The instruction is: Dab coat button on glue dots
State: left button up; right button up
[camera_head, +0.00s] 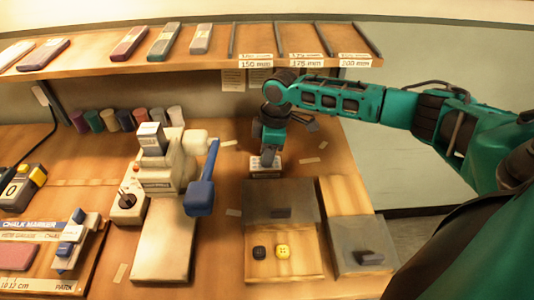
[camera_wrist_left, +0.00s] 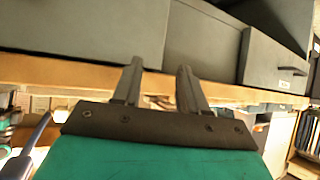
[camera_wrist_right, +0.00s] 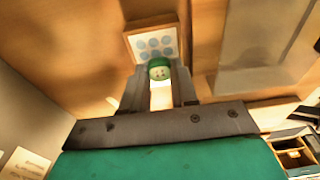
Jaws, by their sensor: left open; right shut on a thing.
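My right gripper (camera_head: 268,150) hangs over the back of the bench and is shut on a round green coat button (camera_wrist_right: 159,69), pinched between its fingertips in the right wrist view. Just past the button lies the glue dot card (camera_wrist_right: 153,32), a pale framed square with several blue dots; it shows below the gripper in the head view (camera_head: 265,163). I cannot tell whether the button touches the dots. My left gripper (camera_wrist_left: 157,75) is open and empty, in front of grey drawer fronts (camera_wrist_left: 85,25); the head view does not show it.
A wooden tray (camera_head: 299,270) with a black button (camera_head: 259,252) and a yellow button (camera_head: 283,251) stands in front, beside a grey-lidded compartment (camera_head: 362,246). A cream machine with a blue lever (camera_head: 201,192) stands left of the card. A shelf (camera_head: 200,62) runs above.

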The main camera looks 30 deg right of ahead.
jog(key=shift+r, duration=3.2)
jog(key=shift+s+a+r+m, duration=0.1)
jog(key=shift+a+r+m, duration=0.05)
jog(key=shift+a+m, duration=0.2)
jog(key=s+a+r+m+t+h, duration=0.1)
jog(key=s+a+r+m, duration=0.5)
jog(key=a+m, duration=0.4)
jog(key=shift+s+a+r+m, duration=0.2)
jog(key=shift+a+r+m, duration=0.05)
jog(key=shift+r+m, duration=0.3)
